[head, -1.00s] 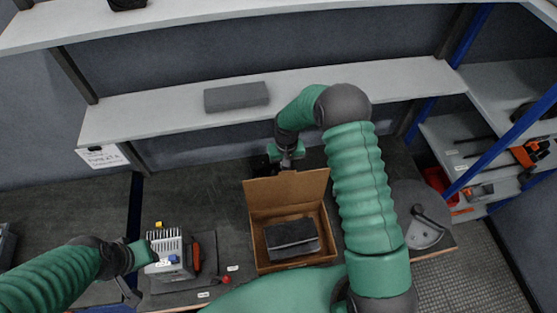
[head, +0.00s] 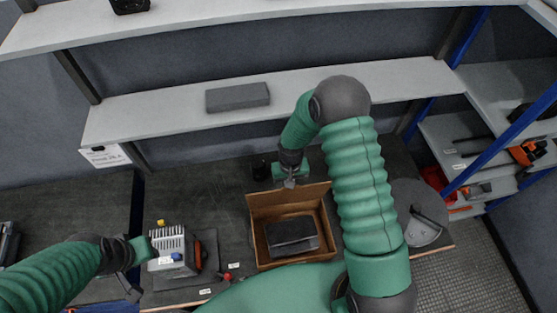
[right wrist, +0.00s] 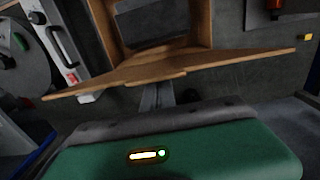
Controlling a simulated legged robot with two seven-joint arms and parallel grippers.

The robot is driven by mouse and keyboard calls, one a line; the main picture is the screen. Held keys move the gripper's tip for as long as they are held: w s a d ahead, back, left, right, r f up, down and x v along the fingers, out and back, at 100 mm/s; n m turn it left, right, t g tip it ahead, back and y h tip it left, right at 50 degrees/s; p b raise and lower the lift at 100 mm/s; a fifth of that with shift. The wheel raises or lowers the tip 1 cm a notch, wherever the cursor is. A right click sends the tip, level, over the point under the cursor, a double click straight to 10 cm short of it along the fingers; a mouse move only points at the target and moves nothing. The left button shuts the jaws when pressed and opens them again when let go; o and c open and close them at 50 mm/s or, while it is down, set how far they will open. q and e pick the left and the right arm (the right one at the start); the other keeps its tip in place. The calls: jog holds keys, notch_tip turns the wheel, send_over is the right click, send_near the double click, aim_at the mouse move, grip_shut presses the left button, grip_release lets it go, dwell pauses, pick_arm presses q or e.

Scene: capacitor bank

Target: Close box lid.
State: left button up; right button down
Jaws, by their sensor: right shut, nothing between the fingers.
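The brown cardboard box (head: 262,245) stands on the dark bench with a dark block (head: 292,235) inside. Its lid (head: 288,202) is raised at the box's far side, and the box's opening is uncovered. The lid also shows in the right wrist view (right wrist: 170,72), seen nearly edge-on. My right gripper (head: 290,183) is shut and empty at the lid's far top edge. Its fingers (right wrist: 158,92) reach the lid's edge in the wrist view; I cannot tell if they touch.
A grey finned device (head: 170,250) sits left of the box, close to my left arm. A round grey disc (head: 420,215) lies to the right. A shelf (head: 400,82) with a grey block (head: 238,97) runs above the bench. A dark cylinder (head: 261,170) stands behind the box.

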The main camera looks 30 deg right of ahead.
jog(key=s+a, duration=0.2)
jog(key=s, duration=0.4)
jog(key=shift+s+p, duration=0.2)
jog(key=shift+p, duration=0.25)
dwell(1.0)
